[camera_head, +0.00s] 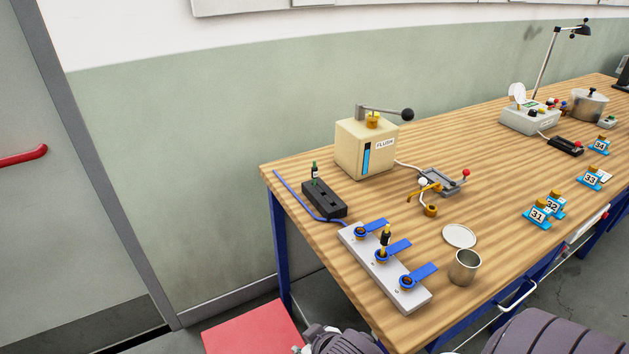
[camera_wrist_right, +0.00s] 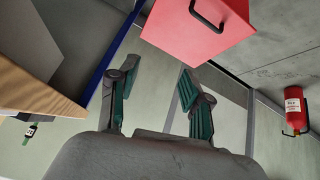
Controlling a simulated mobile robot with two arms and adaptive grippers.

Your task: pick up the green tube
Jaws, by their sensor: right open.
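A small green tube (camera_head: 314,171) with a dark cap and white label stands upright in the black rack (camera_head: 323,200) at the left end of the bench. A green tube with a dark cap and white label also shows at the left edge of the right wrist view (camera_wrist_right: 29,133). My right gripper (camera_wrist_right: 157,86) is open and empty, its two fingers wide apart. It is apart from the tube, which lies well to the left of the fingers in that view. My left gripper is not in view.
A white block with blue levers (camera_head: 396,283) holds a dark-capped tube (camera_head: 386,237). A metal cup (camera_head: 465,267), a FLUSH box (camera_head: 365,150) and a small brass-armed fixture (camera_head: 431,210) stand nearby. A red box (camera_wrist_right: 205,28) and fire extinguisher (camera_wrist_right: 292,102) show in the wrist view.

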